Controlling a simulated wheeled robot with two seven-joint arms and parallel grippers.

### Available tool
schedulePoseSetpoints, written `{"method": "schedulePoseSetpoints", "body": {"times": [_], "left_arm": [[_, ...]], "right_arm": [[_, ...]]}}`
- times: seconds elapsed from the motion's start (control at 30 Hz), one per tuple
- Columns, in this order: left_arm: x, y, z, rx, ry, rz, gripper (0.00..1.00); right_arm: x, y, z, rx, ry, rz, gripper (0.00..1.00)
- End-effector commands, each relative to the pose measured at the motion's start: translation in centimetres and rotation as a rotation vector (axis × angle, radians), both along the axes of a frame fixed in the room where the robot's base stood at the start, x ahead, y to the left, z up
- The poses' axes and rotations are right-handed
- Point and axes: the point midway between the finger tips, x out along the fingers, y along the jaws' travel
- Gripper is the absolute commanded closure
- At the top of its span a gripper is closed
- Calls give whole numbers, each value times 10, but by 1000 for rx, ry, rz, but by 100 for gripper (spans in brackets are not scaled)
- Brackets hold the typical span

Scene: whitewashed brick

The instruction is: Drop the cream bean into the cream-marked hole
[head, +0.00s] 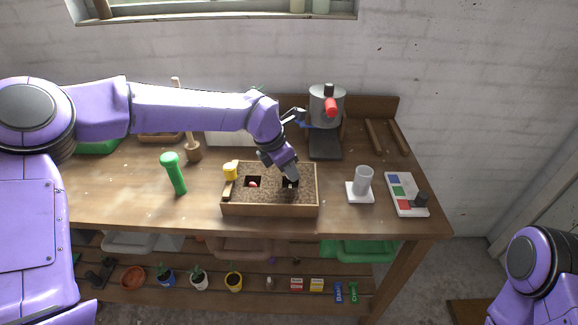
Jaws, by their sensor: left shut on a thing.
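A wooden tray of soil (270,211) stands on the workbench. A dark hole in its left part holds a small red thing (253,184). Another dark hole (291,181) is in its right part, partly covered by my left gripper (290,184). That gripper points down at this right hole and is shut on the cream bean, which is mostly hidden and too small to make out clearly. I cannot tell a cream mark at either hole. My right gripper is not in view; only part of my right arm shows at the lower right.
A yellow cup-like thing (231,170) sits at the tray's left corner. A grey machine with a red knob (326,112) is behind. A clear cylinder (363,181) and a colour-patched board (406,194) stand right. Pots (199,279) are below.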

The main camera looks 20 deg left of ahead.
Motion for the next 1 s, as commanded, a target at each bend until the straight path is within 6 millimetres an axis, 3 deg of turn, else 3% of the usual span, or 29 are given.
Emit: {"method": "schedulePoseSetpoints", "body": {"times": [0.33,0.37,0.43,0.47,0.77,0.87,1.0], "left_arm": [[0,0,1,0,0,0,100],[0,0,1,0,0,0,73],[0,0,1,-1,-1,0,50],[0,0,1,0,-1,-1,46],[0,1,3,-1,-2,0,46],[-3,4,15,-2,-6,1,46],[-13,14,46,-3,-7,2,46]], "right_arm": [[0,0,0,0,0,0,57],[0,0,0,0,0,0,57],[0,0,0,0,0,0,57],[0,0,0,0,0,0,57],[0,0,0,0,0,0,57],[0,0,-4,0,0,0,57],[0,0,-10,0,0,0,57]]}}
